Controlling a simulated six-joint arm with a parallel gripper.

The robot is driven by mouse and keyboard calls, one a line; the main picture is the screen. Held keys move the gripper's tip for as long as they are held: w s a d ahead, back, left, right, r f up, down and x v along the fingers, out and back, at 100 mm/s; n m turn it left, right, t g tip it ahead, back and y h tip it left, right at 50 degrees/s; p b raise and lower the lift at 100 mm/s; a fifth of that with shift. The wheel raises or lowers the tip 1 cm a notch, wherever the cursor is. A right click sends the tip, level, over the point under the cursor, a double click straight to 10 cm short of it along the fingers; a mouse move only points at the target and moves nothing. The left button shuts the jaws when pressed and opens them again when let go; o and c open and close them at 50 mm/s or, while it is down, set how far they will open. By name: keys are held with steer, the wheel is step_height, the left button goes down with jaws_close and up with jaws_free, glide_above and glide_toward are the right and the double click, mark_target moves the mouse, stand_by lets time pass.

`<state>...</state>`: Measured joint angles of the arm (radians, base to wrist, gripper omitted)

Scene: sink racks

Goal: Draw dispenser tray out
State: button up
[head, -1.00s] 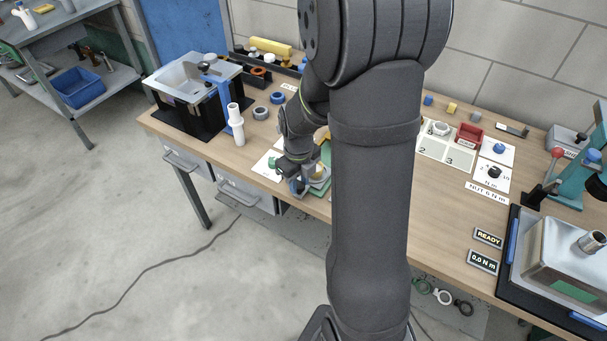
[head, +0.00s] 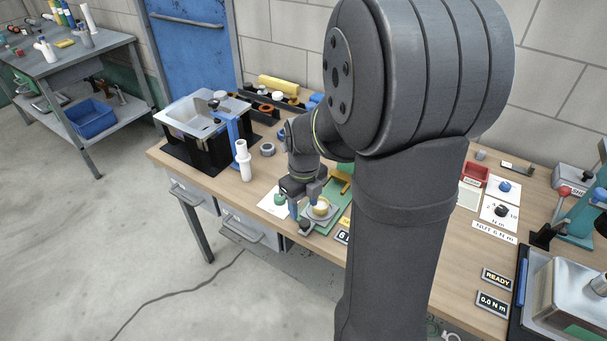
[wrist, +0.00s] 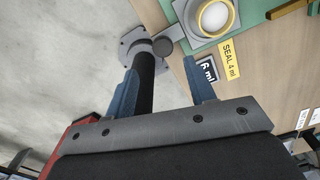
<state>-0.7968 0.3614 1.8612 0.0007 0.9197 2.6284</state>
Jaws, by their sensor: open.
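The dispenser is a green base (head: 342,198) with a yellow post, near the bench's front edge. Its grey tray (head: 318,221) holds a pale cup with a yellow ring (head: 321,207), and a dark knob (head: 305,227) sticks out at the tray's front. My gripper (head: 305,202) is open just left of and above the tray, its blue fingers pointing down.
A white bottle (head: 243,162) stands left of my gripper. A white card with a green piece (head: 275,203) lies close by. Labels reading SEAL 4 ml (wrist: 230,61) and 6 ml (wrist: 207,69) lie beside the tray. The floor in front of the bench is open.

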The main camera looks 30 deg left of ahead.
mark_target(305, 221)
step_height(305, 221, up, 11)
stand_by(0.8)
step_height(305, 221, down, 17)
steer(key=shift+f, duration=0.15)
stand_by(0.4)
step_height(305, 221, up, 17)
steer(key=shift+r, duration=0.2)
stand_by(0.7)
steer(key=shift+f, duration=0.1)
steer(key=shift+f, duration=8.65)
steer(key=shift+w, duration=0.45)
